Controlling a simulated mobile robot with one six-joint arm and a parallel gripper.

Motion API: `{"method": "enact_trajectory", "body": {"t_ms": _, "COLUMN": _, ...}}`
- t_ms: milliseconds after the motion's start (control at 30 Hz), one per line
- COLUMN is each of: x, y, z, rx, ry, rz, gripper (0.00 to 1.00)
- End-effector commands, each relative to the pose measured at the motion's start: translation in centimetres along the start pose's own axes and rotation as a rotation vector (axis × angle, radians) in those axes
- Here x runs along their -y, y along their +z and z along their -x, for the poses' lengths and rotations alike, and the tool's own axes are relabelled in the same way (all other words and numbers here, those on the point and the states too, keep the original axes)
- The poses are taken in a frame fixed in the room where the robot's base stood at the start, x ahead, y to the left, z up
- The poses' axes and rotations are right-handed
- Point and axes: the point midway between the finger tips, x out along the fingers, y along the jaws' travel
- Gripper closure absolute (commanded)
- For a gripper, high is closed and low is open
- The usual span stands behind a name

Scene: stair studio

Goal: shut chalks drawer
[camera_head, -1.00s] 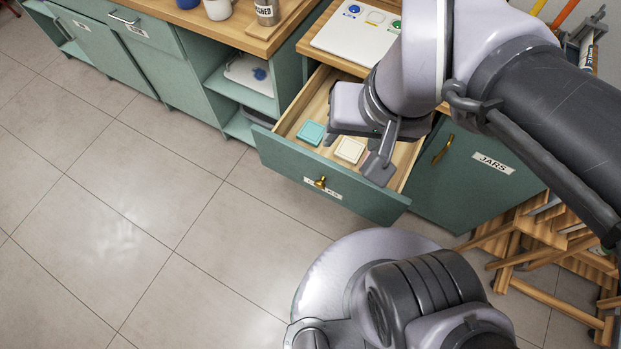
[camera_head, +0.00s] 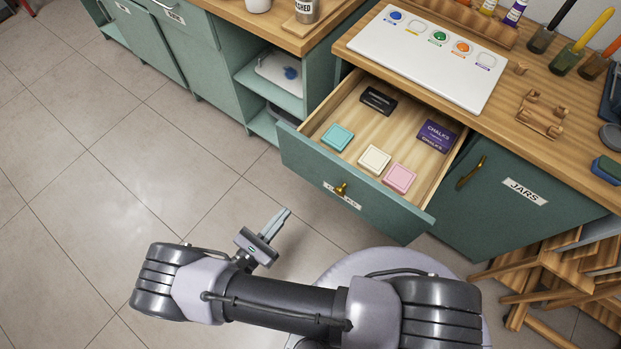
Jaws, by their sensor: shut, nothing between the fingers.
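The chalks drawer (camera_head: 365,208) stands pulled out, with a green front, a brass knob (camera_head: 341,188) and a partly hidden label. Inside lie a teal block (camera_head: 337,138), a cream block (camera_head: 375,159), a pink block (camera_head: 399,178), a purple box marked CHALKS (camera_head: 436,135) and a black box (camera_head: 378,100). My gripper (camera_head: 284,214) is shut and empty. It is in front of the drawer, left of the knob in the picture, and appears apart from the drawer front.
A worktop (camera_head: 352,48) above the drawer carries a white palette (camera_head: 425,55), jars and a wooden rack (camera_head: 541,115). The JARS cupboard (camera_head: 500,205) is shut, right of the drawer. A wooden folding frame (camera_head: 550,270) stands at lower right. The tiled floor (camera_head: 110,200) at left is clear.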

Motion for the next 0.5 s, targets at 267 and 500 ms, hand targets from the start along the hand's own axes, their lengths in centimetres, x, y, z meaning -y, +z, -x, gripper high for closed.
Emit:
{"method": "enact_trajectory", "body": {"t_ms": 267, "x": 0.2, "y": -0.2, "z": -6.1, "rx": -0.002, "ry": -0.008, "rz": 0.002, "gripper": 1.0}}
{"method": "enact_trajectory", "body": {"t_ms": 500, "x": 0.2, "y": -0.3, "z": -10.8, "rx": -0.003, "ry": -0.008, "rz": 0.001, "gripper": 1.0}}
